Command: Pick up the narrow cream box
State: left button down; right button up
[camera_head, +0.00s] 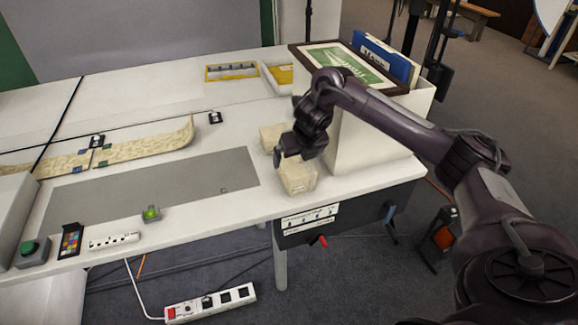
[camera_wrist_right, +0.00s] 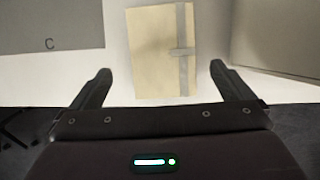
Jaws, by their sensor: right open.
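Two cream boxes stand on the white table near its right end. The nearer cream box (camera_head: 298,178) is close to the front edge; the other (camera_head: 270,137) is behind it, partly hidden by my right arm. I cannot tell for sure which is the narrow one. My right gripper (camera_head: 291,158) is over the nearer box. In the right wrist view a cream box (camera_wrist_right: 158,50) with a grey strip lies ahead, between the lines of the open fingers (camera_wrist_right: 160,70). The fingers look empty. My left gripper is not in view.
A grey mat (camera_head: 150,190) lies flat at left. The table's front edge is near.

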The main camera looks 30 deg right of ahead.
aim_at(296, 164)
jog(key=x, duration=0.4)
jog(key=shift+d, duration=0.15)
jog(key=shift+x, duration=1.45)
jog(key=shift+d, duration=0.1)
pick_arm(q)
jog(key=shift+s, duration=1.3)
pick_arm(e)
jog(key=shift+f, duration=0.2)
jog(key=shift+w, duration=0.1)
jog(key=c, duration=1.2)
